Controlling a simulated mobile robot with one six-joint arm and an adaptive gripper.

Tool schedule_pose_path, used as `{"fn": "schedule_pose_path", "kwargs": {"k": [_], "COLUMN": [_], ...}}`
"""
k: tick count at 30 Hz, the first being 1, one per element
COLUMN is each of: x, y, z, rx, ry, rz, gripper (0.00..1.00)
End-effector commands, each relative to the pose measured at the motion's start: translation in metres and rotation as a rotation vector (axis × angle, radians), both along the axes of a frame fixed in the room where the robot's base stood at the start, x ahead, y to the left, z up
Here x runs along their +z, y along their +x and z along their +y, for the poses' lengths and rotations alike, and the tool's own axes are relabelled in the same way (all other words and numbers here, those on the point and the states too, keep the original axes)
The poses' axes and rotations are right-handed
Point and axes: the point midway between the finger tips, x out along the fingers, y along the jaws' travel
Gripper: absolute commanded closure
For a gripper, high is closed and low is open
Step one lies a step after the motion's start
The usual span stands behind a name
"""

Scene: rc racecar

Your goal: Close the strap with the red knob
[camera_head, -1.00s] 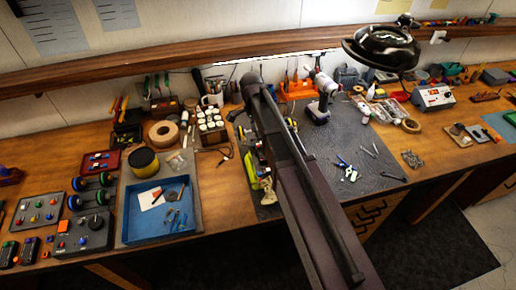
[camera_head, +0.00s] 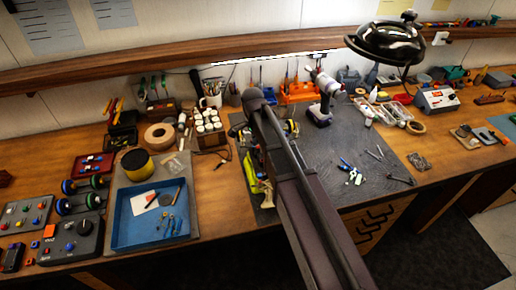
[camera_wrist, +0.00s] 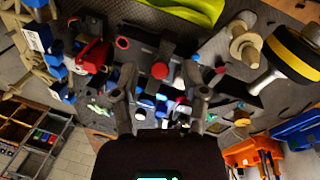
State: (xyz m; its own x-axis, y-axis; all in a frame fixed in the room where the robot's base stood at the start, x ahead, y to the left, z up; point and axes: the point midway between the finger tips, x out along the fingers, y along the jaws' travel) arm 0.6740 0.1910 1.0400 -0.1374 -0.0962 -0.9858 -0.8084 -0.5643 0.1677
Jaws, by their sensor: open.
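In the wrist view, a round red knob (camera_wrist: 160,70) sits on a dark strap-like piece (camera_wrist: 166,47) among the parts of the racecar. My gripper (camera_wrist: 162,92) is open, its two dark fingers to the left and right below the knob in the picture. I cannot tell whether either finger touches anything. A second red ring or knob (camera_wrist: 122,42) and a red block (camera_wrist: 95,56) are to the left. In the head view, my arm hides my gripper and most of the car; a yellow-green body part (camera_head: 257,187) shows beside it.
In the wrist view, a yellow-banded wheel (camera_wrist: 291,55) is at the right, below a lime-green part (camera_wrist: 190,10). In the head view, a drill (camera_head: 322,98) stands behind on the dark mat (camera_head: 335,150). A blue tray (camera_head: 128,228) lies to the left.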

Motion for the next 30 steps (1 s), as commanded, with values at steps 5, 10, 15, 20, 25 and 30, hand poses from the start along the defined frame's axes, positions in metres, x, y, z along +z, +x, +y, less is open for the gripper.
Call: {"fn": "schedule_pose_path", "kwargs": {"k": [5,10,15,20,25,30], "x": [-0.0025,-0.0022,-0.0022,-0.0022,-0.0024,-0.0035], "y": [-0.0006,-0.0006,-0.0006,-0.0006,-0.0006,-0.0002], "z": [0.0009,0.0008,0.0008,0.0008,0.0005,-0.0015], "rx": [0.001,0.001,0.001,0.001,0.001,0.000], "ry": [0.000,0.000,0.000,0.000,0.002,0.043], "rz": [0.000,0.000,0.000,0.000,0.000,0.012], "gripper": [0.43,0.43,0.70,1.00,1.00,1.00]}}
